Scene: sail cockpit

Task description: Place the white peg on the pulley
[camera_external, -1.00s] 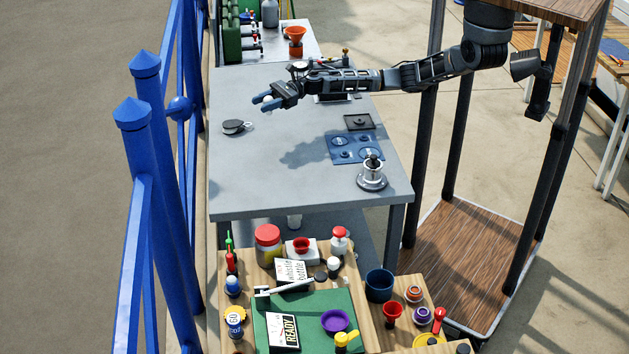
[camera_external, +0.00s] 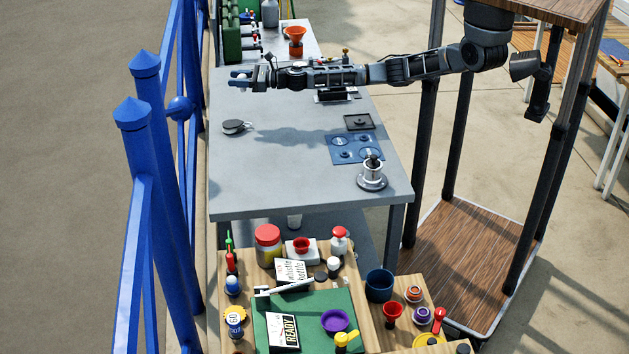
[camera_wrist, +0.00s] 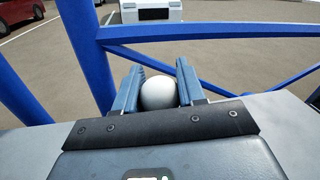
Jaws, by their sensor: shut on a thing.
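My gripper (camera_external: 240,81) is over the far left part of the grey table (camera_external: 290,190), near the blue railing. In the wrist view the gripper (camera_wrist: 158,92) is shut on a white rounded thing (camera_wrist: 159,93), which looks like the white peg; only its round end shows. In the external view the held thing is too small to make out clearly. The pulley appears to be the dark round piece with a small metal end (camera_external: 235,127) lying on the left of the table, nearer the camera than my gripper. My gripper is above the table and apart from it.
A blue mat (camera_external: 355,149) with round marks, a dark square plate (camera_external: 359,122) and a silver winch (camera_external: 372,174) are on the table's right side. The blue railing (camera_external: 180,108) runs along the left edge. The table's middle is clear.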

